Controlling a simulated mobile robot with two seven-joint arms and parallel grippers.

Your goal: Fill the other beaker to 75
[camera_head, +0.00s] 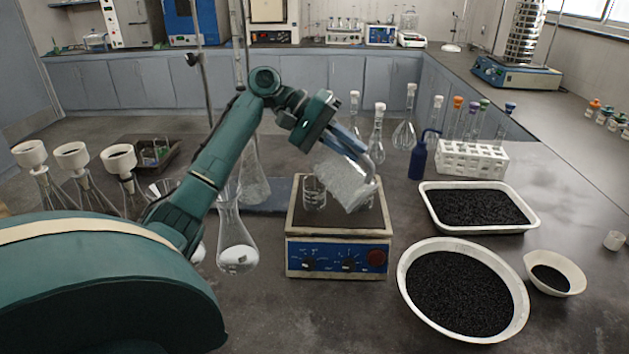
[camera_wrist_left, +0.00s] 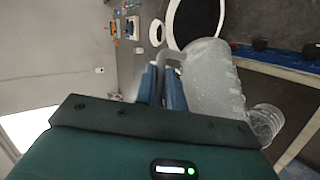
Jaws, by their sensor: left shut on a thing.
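My left gripper (camera_head: 350,140) is shut on the handle of a clear jug (camera_head: 343,180), held tilted above the hotplate (camera_head: 338,257). The jug looks whitish and cloudy; its contents cannot be told. In the left wrist view the blue fingers (camera_wrist_left: 162,88) are at the handle, with the jug (camera_wrist_left: 212,82) to their right. A small clear beaker (camera_head: 313,194) stands on the hotplate plate, just left of the jug. A glass vessel (camera_wrist_left: 266,122) also shows beside the jug in the wrist view. Markings and fill level are too small to read. My right gripper is out of view.
Flasks (camera_head: 237,250) stand left of the hotplate. To its right are a white tray (camera_head: 433,212) and a bowl (camera_head: 408,300) of black grains, a small bowl (camera_head: 573,291), a blue bottle (camera_head: 418,160) and a white rack (camera_head: 470,160). Several flasks stand behind.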

